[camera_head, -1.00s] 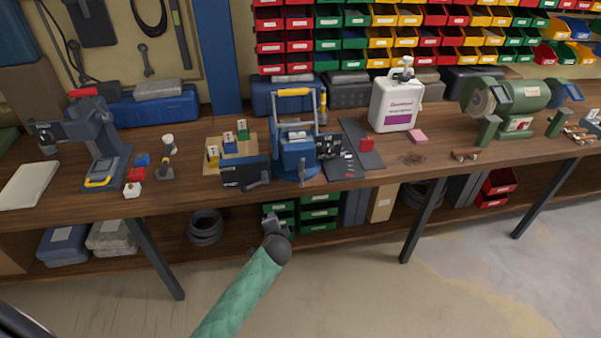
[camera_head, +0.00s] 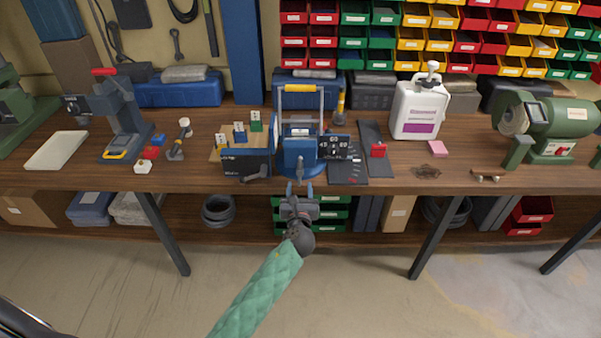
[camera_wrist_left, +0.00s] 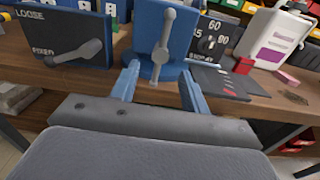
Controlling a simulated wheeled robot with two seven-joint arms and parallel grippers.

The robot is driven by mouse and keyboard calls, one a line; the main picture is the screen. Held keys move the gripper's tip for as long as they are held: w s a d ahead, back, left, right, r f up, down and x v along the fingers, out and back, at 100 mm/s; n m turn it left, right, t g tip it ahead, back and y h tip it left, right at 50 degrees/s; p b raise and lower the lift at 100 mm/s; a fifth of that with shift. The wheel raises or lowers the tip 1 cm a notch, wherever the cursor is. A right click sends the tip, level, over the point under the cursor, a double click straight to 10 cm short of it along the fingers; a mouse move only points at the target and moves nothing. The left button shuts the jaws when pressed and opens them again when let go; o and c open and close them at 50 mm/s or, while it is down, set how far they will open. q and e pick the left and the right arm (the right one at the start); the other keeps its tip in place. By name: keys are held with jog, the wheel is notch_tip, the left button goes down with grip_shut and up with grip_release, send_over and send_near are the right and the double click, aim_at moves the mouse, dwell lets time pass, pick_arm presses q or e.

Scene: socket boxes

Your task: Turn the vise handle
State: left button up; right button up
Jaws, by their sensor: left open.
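The blue vise (camera_head: 299,157) with a yellow-topped frame stands at the front edge of the workbench. In the left wrist view the vise's blue front plate (camera_wrist_left: 143,35) carries a grey handle (camera_wrist_left: 163,45) with a round hub, its bar running nearly upright. My left gripper (camera_head: 299,190) is open and empty, just in front of the vise at the bench edge. In the wrist view, its two blue fingers (camera_wrist_left: 158,82) stand left and right of the handle's lower end. I cannot tell how far the handle reaches between them. My right gripper is out of view.
A dark "LOOSE" panel with its own grey lever (camera_wrist_left: 80,52) stands left of the vise. A numbered dial panel (camera_head: 335,148) stands right of it. A white jug (camera_head: 419,110), a green grinder (camera_head: 555,125) and a press (camera_head: 125,115) stand farther off. The floor in front is clear.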

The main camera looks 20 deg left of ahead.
aim_at(300, 174)
pick_arm(q)
jog(key=w, duration=0.2)
jog(key=w+a+m+p, duration=0.1)
jog(key=w, duration=0.1)
jog(key=w+m+p, duration=0.1)
jog(key=w, duration=0.1)
jog(key=shift+a+r, duration=0.1)
jog(key=shift+a, duration=0.25)
jog(key=shift+x, duration=0.85)
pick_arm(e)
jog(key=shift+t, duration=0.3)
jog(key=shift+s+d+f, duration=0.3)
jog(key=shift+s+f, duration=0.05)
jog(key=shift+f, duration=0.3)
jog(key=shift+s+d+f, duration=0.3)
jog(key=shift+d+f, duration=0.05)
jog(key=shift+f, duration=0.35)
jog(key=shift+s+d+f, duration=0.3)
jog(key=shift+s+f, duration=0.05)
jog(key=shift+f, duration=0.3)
pick_arm(q)
jog(key=c, duration=1)
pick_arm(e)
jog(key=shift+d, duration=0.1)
